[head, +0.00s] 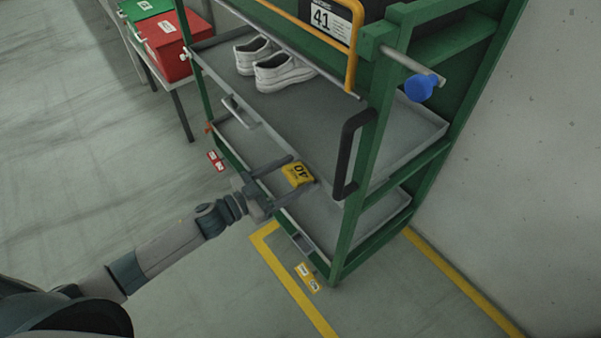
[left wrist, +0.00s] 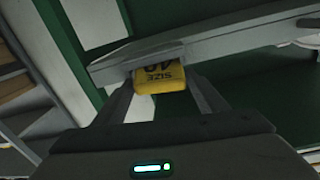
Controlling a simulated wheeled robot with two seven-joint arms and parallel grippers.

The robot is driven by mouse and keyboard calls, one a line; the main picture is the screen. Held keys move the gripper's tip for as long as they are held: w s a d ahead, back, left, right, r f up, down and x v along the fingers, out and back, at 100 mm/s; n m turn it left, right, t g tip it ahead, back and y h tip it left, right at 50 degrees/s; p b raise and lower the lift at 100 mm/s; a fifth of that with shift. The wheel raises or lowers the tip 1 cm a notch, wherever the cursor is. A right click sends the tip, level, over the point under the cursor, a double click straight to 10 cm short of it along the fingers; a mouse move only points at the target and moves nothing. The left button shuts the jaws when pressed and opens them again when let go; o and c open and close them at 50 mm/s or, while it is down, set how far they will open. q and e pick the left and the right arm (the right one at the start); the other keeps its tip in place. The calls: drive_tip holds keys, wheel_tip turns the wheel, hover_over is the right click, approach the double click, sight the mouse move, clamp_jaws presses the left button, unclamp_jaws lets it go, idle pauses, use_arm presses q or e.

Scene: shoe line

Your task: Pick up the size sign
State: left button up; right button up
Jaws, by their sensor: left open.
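The size sign (head: 297,174) is a small yellow block marked 40 on the front edge of the cart's middle shelf. In the left wrist view the sign (left wrist: 160,79) shows "SIZE" and part of a number, with its upper part under the shelf rail. My left gripper (head: 302,172) is open, with its two fingers on either side of the sign. In the left wrist view the fingers (left wrist: 160,92) also flank the sign; whether they touch it I cannot tell. My right gripper is not in view.
The green cart (head: 352,215) has a black handle (head: 350,155) close to the right of the sign. White shoes (head: 283,72) stand on a grey shelf. A red box (head: 167,46) sits on a table at the back left. Floor at the left is clear.

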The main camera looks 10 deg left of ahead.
use_arm(q)
drive_tip(key=c, duration=0.9)
drive_tip(key=shift+o, duration=0.2)
drive_tip(key=shift+r+p, duration=0.3)
drive_tip(key=shift+r, duration=4.75)
wheel_tip(320, 180, up, 6)
drive_tip(key=n+t+y, duration=0.3)
drive_tip(key=n+y, duration=0.1)
drive_tip(key=y, duration=0.2)
hover_over(292, 174)
drive_tip(key=d, duration=0.1)
drive_tip(key=s+a+r+n+t+y, duration=0.1)
drive_tip(key=s+a+r+n+y, duration=0.2)
drive_tip(key=a+n+y, duration=0.1)
drive_tip(key=shift+a+y, duration=0.85)
drive_tip(key=shift+y, duration=0.05)
drive_tip(key=shift+r, duration=0.1)
